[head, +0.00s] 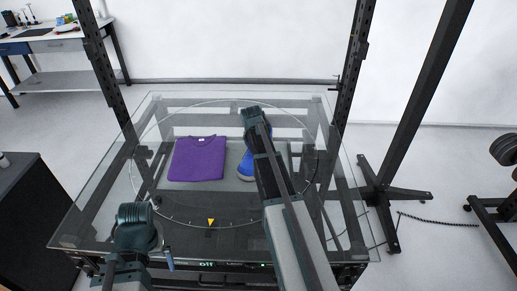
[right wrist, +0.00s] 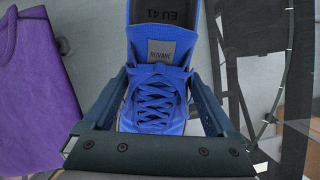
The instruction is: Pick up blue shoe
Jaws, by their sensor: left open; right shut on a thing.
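The blue shoe (head: 246,165) lies on the round glass turntable (head: 150,190), partly hidden in the head view by my right arm. In the right wrist view the blue shoe (right wrist: 155,85) shows its laces, tongue label and dark insole marked EU 41. My right gripper (right wrist: 160,88) has one finger on each side of the shoe and is shut on it. I cannot tell whether the shoe is lifted off the glass. My left gripper (head: 168,261) is at the table's front left, away from the shoe, open; its fingers are mostly hidden.
A folded purple shirt (head: 197,159) lies on the turntable left of the shoe; its edge shows in the right wrist view (right wrist: 25,85). A yellow triangle (head: 210,222) marks the front rim. Dark frame posts (head: 350,60) stand at the table's back corners.

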